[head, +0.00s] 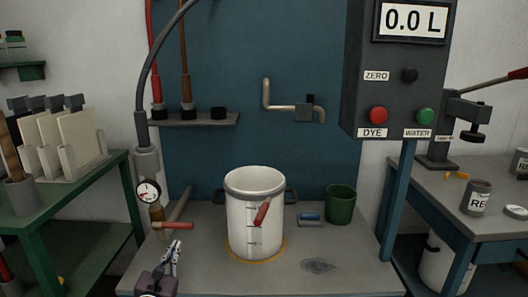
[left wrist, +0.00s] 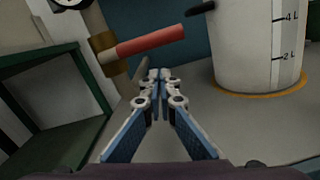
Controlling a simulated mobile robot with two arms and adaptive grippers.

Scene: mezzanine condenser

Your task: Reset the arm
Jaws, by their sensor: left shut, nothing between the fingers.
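My left gripper (head: 173,247) is at the front left of the workbench, shut and empty, pointing away from me. In the left wrist view its fingertips (left wrist: 153,75) meet with nothing between them. A red-handled valve lever (head: 174,225) on the brass fitting at the bench's left is just beyond the fingertips. In the left wrist view the red handle (left wrist: 150,40) lies above and apart from the fingers. The white graduated bucket (head: 250,220) stands to the right of the gripper on a yellow ring. My right gripper is not in view.
A pressure gauge (head: 148,191) stands left of the bucket. A green cup (head: 341,205) and a small blue item (head: 309,217) are right of it. A control box (head: 400,85) reads 0.0 L. Green shelving (head: 75,200) borders the left. The front right bench is mostly clear, with a dark stain.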

